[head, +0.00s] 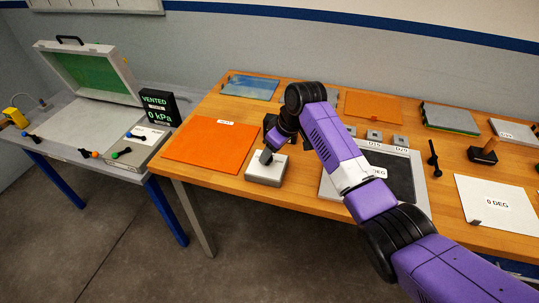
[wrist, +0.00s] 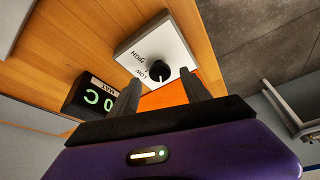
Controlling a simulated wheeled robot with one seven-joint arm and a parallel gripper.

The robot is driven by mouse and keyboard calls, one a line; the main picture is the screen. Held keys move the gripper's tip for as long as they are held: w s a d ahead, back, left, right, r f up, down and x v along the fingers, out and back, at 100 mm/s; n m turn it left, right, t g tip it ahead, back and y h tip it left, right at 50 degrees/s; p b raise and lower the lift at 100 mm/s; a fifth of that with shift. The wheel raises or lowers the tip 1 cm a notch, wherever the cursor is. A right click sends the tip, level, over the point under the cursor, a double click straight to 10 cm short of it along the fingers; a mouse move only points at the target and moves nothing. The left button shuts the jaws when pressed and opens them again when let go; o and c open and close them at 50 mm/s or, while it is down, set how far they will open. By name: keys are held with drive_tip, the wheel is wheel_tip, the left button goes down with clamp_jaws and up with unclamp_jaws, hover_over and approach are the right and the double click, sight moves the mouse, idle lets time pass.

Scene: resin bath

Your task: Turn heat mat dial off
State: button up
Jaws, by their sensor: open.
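The heat mat dial is a black knob (wrist: 159,72) on a white box (wrist: 152,47) in the wrist view. HIGH and LOW labels show beside it; OFF cannot be read here. A pale mark shows on the knob, but I cannot tell its setting. My gripper (wrist: 161,78) is open, its two fingers apart with the knob showing between their tips; contact cannot be told. In the head view the box (head: 265,172) stands on the wooden table, with my gripper (head: 266,157) over it and hiding the knob. The orange heat mat (head: 205,142) lies left of the box.
A small black display (wrist: 91,97) reading MAT and 0 C stands by the box. A grey-framed dark plate (head: 329,187) lies right of the box. The vacuum chamber with its open green-lined lid (head: 94,72) stands on the left bench. The table's front edge is close to the box.

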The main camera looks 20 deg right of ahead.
drive_tip(key=v, duration=0.5)
drive_tip(key=shift+r+b, duration=0.15)
drive_tip(key=shift+b, duration=0.2)
drive_tip(key=w+r+m+t, duration=0.2)
drive_tip(key=w+r+t, duration=0.3)
drive_tip(key=w+r, duration=0.15)
drive_tip(key=s+f+m+t, duration=0.1)
drive_tip(key=s+f+t, duration=0.1)
drive_tip(key=s, duration=1.7)
drive_tip(key=s+a+f+m+t+h+b, duration=0.1)
drive_tip(key=s+f+m+t, duration=0.1)
drive_tip(key=s, duration=1.8)
drive_tip(key=s+a+f+m+t+h+b, duration=0.1)
drive_tip(key=s+f, duration=0.3)
drive_tip(key=s, duration=1.5)
drive_tip(key=shift+s+t, duration=0.25)
drive_tip(key=shift+t, duration=0.25)
